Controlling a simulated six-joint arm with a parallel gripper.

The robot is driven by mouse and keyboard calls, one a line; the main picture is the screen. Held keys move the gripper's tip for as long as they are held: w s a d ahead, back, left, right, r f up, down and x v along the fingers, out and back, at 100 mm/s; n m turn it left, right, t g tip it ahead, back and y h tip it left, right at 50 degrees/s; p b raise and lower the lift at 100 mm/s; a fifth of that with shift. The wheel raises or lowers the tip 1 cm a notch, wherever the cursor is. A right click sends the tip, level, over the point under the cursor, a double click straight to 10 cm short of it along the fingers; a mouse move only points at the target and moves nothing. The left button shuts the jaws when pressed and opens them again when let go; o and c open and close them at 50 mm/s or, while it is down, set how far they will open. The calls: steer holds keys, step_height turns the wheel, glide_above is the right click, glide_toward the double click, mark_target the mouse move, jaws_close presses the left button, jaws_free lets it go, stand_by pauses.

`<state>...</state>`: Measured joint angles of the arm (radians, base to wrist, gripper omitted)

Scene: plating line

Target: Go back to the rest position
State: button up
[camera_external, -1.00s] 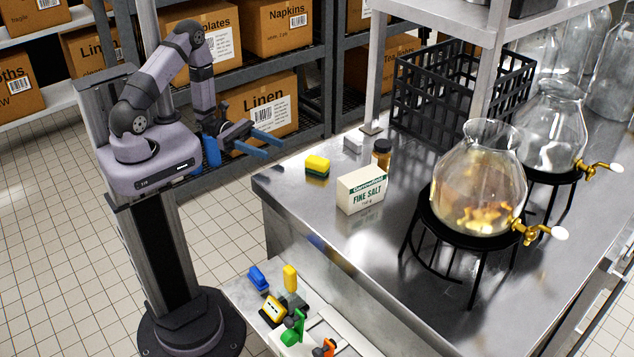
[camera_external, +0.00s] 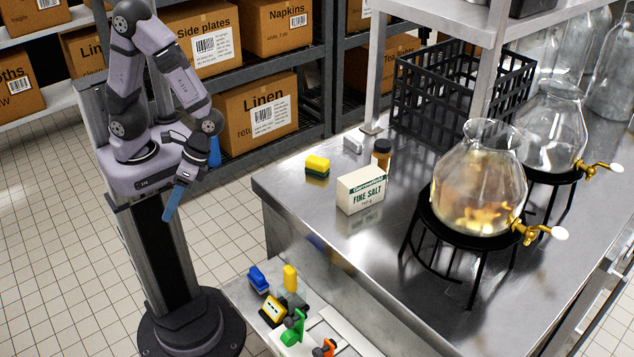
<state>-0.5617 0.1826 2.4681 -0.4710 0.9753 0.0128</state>
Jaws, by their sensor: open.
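My gripper (camera_external: 171,203) hangs beside my column on the left of the view, its blue fingers pointing down.
On the counter are a yellow and green sponge (camera_external: 317,166), a fine salt box (camera_external: 361,190), a brown jar (camera_external: 381,154), a black crate (camera_external: 410,98) and glass dispensers (camera_external: 478,185). Below is a low shelf with coloured tools (camera_external: 290,279). Boxes (camera_external: 255,112) stand behind.

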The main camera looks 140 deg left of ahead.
steer(key=w+m+y, duration=0.1)
steer(key=m+y, duration=0.1)
steer(key=m, duration=0.1)
steer(key=w+r+m+t+y, duration=0.1)
steer(key=m+y, duration=0.1)
steer(key=m, duration=0.2)
steer(key=w+d+r+m+y, duration=0.1)
steer(key=m+y, duration=0.1)
steer(key=m, duration=0.1)
steer(key=shift+t, duration=0.3)
